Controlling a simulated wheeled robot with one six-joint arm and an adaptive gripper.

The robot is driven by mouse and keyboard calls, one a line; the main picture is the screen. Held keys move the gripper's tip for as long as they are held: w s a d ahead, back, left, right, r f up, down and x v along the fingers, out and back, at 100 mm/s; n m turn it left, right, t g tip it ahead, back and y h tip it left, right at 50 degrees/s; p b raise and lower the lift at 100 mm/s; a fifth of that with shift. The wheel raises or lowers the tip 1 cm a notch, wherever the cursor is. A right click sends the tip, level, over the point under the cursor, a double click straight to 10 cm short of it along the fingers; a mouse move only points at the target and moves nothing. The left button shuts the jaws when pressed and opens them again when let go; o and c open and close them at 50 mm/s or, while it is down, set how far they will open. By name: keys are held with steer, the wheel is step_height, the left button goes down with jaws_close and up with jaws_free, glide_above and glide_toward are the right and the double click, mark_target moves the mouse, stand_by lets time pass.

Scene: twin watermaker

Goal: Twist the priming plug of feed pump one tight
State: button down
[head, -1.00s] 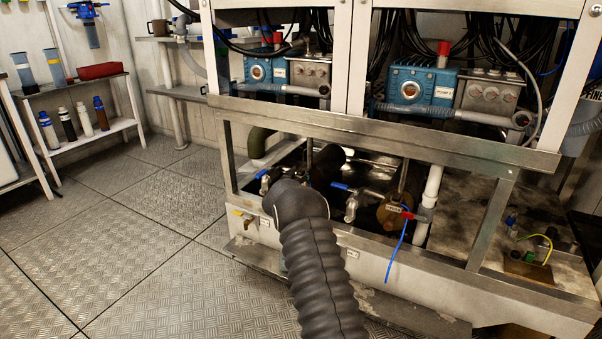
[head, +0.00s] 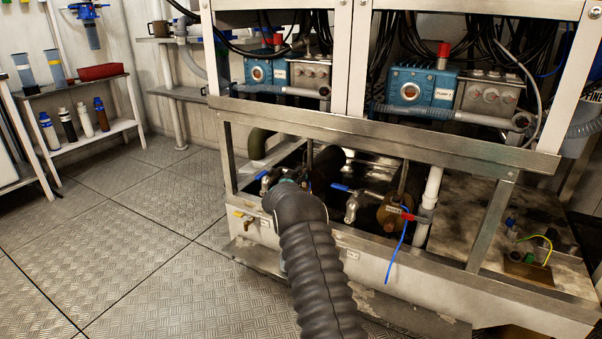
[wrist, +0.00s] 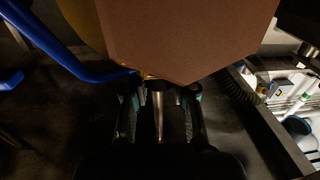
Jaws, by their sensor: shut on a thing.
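My gripper (wrist: 160,98) shows in the wrist view with a finger on each side of a small metal piece (wrist: 159,88), which I take to be the priming plug. It is shut on this piece, just under a large brown pump body (wrist: 190,35). The plug's outline is dark and mostly hidden by the fingers. A slim metal rod (wrist: 158,120) shows between the fingers. In the head view my own ribbed arm covers most of the gripper; only a teal bit shows by the left feed pump (head: 326,165) in the lower frame.
A blue lever (wrist: 60,45) passes close to the left finger in the wrist view. A second brass-coloured feed pump (head: 394,214) with a blue-handled valve (head: 350,205) stands to the right. A steel frame rail (head: 380,138) crosses above. The floor at left is clear.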

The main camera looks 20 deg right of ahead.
steer(key=shift+m+g+h+p, duration=0.6)
steer(key=shift+m+g+h, duration=0.5)
steer(key=shift+m+g, duration=0.45)
steer(key=c, duration=0.9)
jaws_free()
steer(key=shift+d, duration=0.1)
steer(key=shift+s+a, duration=0.2)
steer(key=shift+a, duration=0.25)
steer(key=v, duration=1.1)
steer(key=shift+s, duration=0.1)
